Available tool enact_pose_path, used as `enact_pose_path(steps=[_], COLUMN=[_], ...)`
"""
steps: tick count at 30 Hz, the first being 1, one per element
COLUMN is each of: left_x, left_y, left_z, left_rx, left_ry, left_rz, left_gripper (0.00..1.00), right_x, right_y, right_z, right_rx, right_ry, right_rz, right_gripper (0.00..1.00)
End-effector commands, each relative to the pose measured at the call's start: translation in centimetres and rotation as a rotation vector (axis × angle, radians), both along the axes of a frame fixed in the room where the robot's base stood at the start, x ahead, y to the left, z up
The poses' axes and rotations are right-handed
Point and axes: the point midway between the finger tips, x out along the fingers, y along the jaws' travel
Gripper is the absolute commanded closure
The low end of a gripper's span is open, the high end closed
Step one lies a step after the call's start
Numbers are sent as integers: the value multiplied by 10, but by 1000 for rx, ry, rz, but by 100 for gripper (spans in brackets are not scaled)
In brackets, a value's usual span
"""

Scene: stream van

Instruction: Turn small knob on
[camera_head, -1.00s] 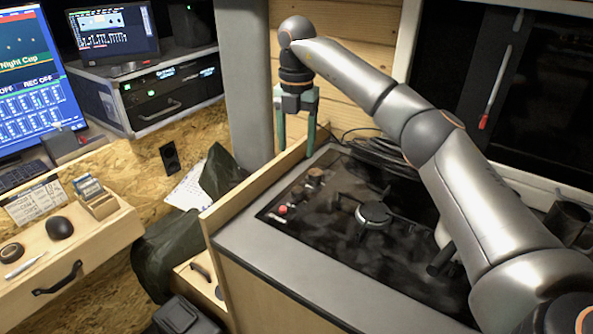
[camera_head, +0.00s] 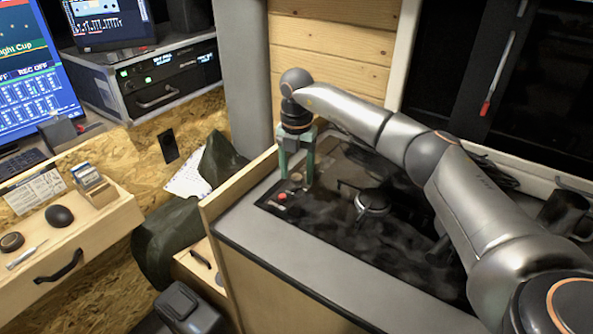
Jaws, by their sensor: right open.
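The black stove (camera_head: 335,220) is set in the grey counter and has a burner (camera_head: 372,200) in its middle. A red knob (camera_head: 283,196) sits at the stove's left corner. A dark knob (camera_head: 296,178) shows just behind it, between the fingers of my right gripper. My right gripper (camera_head: 296,183) points down, open, with its green fingers on either side of that dark knob. I cannot tell whether the fingers touch it, nor which knob is the small one. Another knob seen earlier is hidden behind the gripper. My left gripper is out of view.
A raised wooden board (camera_head: 240,187) edges the counter close to the left of my right gripper. A wood-panel wall (camera_head: 335,55) stands behind. A dark mug (camera_head: 562,213) stands at the right. A drawer unit (camera_head: 85,235) is at the left.

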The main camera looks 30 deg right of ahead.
Motion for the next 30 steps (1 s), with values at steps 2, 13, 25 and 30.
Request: enact_pose_path(steps=[2, 13, 25, 30], left_x=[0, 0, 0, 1], left_y=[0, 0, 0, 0], left_z=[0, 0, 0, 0], left_rx=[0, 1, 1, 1], left_ry=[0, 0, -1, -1], left_rz=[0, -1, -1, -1], left_gripper=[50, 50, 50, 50], right_x=[0, 0, 0, 0], right_y=[0, 0, 0, 0], right_z=[-2, -2, -2, -2], right_rx=[0, 0, 0, 0], right_ry=[0, 0, 0, 0], right_rz=[0, 0, 0, 0], right_gripper=[35, 52, 97, 100])
